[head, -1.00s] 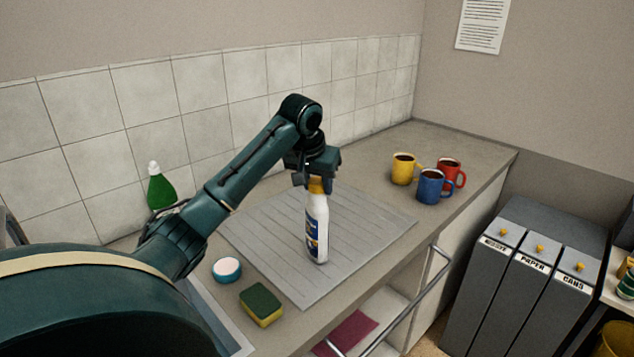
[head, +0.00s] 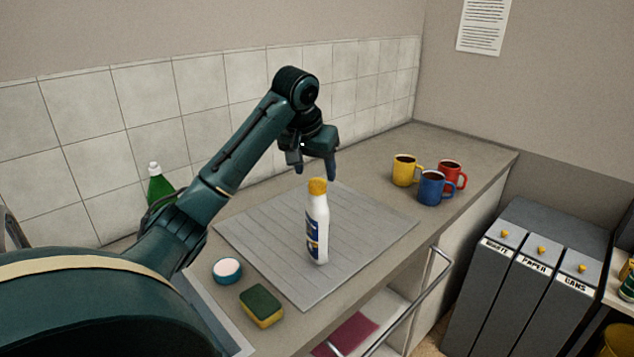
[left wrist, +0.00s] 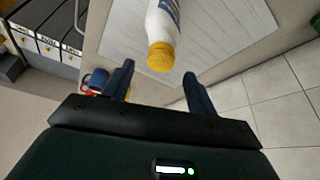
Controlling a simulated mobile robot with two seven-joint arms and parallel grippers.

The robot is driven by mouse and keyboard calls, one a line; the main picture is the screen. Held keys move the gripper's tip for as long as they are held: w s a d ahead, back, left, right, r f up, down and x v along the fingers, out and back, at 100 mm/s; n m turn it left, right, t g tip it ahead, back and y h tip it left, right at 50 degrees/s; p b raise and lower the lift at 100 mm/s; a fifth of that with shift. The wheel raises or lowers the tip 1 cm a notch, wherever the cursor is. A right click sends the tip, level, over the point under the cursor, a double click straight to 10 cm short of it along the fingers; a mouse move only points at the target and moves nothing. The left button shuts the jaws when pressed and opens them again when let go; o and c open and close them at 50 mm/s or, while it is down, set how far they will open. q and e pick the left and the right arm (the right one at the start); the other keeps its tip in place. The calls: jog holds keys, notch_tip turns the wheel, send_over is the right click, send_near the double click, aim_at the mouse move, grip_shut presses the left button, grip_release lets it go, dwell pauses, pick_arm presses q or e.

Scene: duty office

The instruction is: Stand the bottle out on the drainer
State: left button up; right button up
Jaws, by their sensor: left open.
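A white bottle (head: 317,228) with a yellow cap and a blue label stands upright on the grey ribbed drainer (head: 270,258). My left gripper (head: 314,172) is open and empty just above the bottle's cap, apart from it. In the left wrist view the bottle (left wrist: 163,25) shows cap-first beyond the two spread fingers (left wrist: 158,85), with the drainer (left wrist: 225,30) behind it. My right gripper is in neither view.
A yellow mug (head: 404,170), a blue mug (head: 433,187) and a red mug (head: 452,172) stand right of the drainer. A sponge (head: 261,306) and a round white-and-blue tub (head: 227,270) lie at its front left. A green bottle (head: 159,188) stands by the tiled wall.

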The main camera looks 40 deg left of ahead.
pick_arm(q)
jog(key=v, duration=0.6)
jog(key=shift+r+p, duration=0.35)
jog(key=shift+s+d, duration=0.1)
jog(key=s+d+f+m, duration=0.25)
jog(key=d+f, duration=0.45)
jog(key=f, duration=0.4)
jog(key=s+d+f+m, duration=0.25)
jog(key=d+f, duration=0.55)
jog(key=f, duration=0.4)
jog(key=s+d+f+h, duration=0.1)
jog(key=s+d+f, duration=0.35)
jog(key=s, duration=0.55)
jog(key=s+d+f+h, duration=0.1)
jog(key=s+d+f, duration=0.35)
jog(key=s, duration=0.65)
jog(key=w+d+f+t+h, duration=0.1)
jog(key=w+d+f+t, duration=0.1)
jog(key=f, duration=0.3)
jog(key=w+d+f+m+t+h, duration=0.1)
jog(key=w+d+f+t, duration=0.1)
jog(key=f, duration=0.3)
jog(key=shift+w+d+f+t, duration=0.3)
jog(key=shift+w+t, duration=0.4)
jog(key=shift+w, duration=0.05)
